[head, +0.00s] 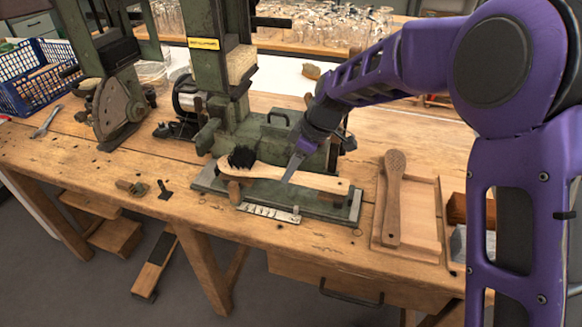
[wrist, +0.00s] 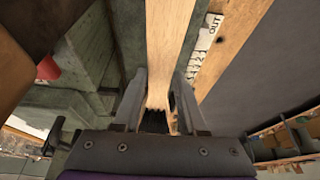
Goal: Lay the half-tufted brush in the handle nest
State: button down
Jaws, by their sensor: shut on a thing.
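The half-tufted brush (head: 320,181) is pale wood with black bristles (head: 241,157) on part of its head, at the left. My gripper (head: 289,178) is shut on its handle from above. In the wrist view the handle (wrist: 168,40) runs between my two fingers (wrist: 161,85), with dark bristles behind it. The brush lies across, or just over, the green base plate (head: 331,208) of the tufting machine. I cannot tell whether it touches. The handle nest is not clearly visible; the brush and gripper cover that part of the plate.
A bare wooden brush (head: 393,190) lies on a wooden tray (head: 422,220) at the right. The green machine column (head: 210,75) stands behind the plate. A marked scale strip (head: 268,212) lies along the plate's front. A blue basket (head: 35,85) and a wrench (head: 46,121) are at the left.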

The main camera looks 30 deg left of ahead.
jog(key=shift+f, duration=1.15)
dwell(1.7)
grip_release()
dwell(0.3)
jog(key=shift+r+p, duration=2.05)
jog(key=shift+r, duration=1.45)
